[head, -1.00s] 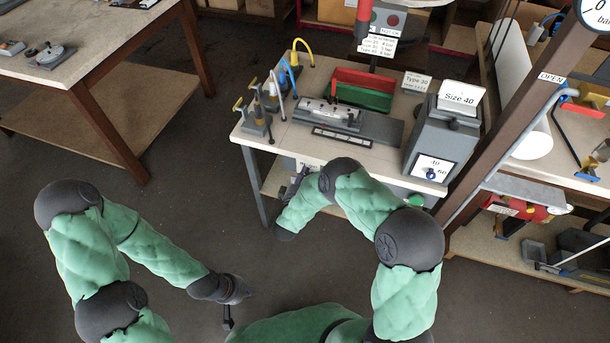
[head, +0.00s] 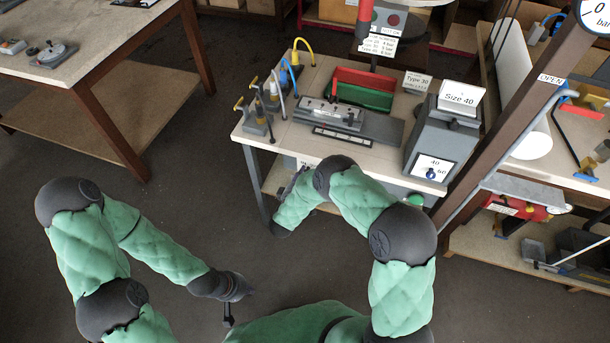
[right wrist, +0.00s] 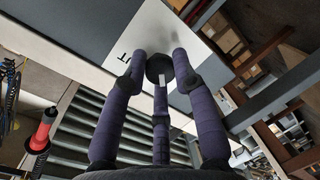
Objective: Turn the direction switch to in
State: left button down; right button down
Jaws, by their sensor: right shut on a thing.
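The direction switch (right wrist: 159,67) is a dark round knob with a pale pointer mark, on a white plate on a grey panel, in the right wrist view. Part of a printed label, a letter like "T", shows left of it. My right gripper (right wrist: 160,75) has its purple fingers closed around the knob. In the head view the right gripper (head: 295,182) is at the front of the workbench, mostly hidden by my own arm, and the knob cannot be made out. My left gripper (head: 228,314) hangs low over the floor, away from everything; its fingers are too small to read.
The workbench (head: 242,128) carries a clamp fixture, red and green bins (head: 362,96) and a grey box (head: 440,140) with a "Size 40" card. A brown post (head: 520,110) stands at right. Open floor lies left of the bench.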

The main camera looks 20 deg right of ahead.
jog(key=shift+s+f, duration=0.3)
jog(key=shift+f, duration=0.05)
jog(key=c, duration=1.2)
grip_release()
jog(key=shift+o, duration=1.1)
jog(key=shift+d, duration=0.1)
jog(key=shift+w+r, duration=0.1)
jog(key=shift+r, duration=0.1)
jog(key=v, duration=1.2)
